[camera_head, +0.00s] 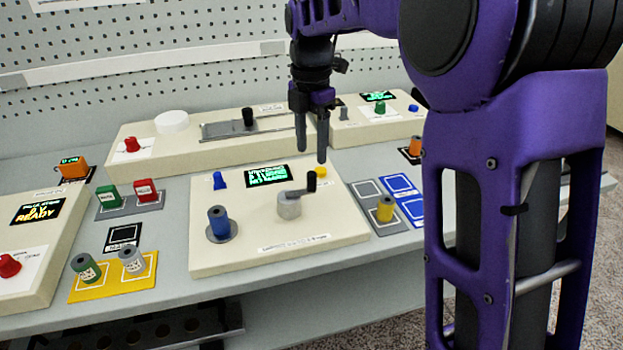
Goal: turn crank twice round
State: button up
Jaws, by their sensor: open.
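The crank (289,203) stands on the cream panel at the middle of the bench. It has a grey hub, and its short arm points right to an upright black knob (311,181). My gripper (312,156) hangs above the panel with its two dark fingers pointing down. The fingers are apart and hold nothing. The fingertips appear just above and behind the black knob in the picture. I see no contact with the knob.
A blue spool (219,223) stands on a spindle left of the crank. A small lit display (267,175) and a yellow button (320,172) are behind it. A yellow spool (385,208) stands on the tray to the right. A raised cream console (160,137) lies behind.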

aim_at(312, 173)
notch_tip(312, 173, down, 8)
jog(key=shift+r+b, duration=0.15)
jog(key=shift+b, duration=0.4)
grip_shut()
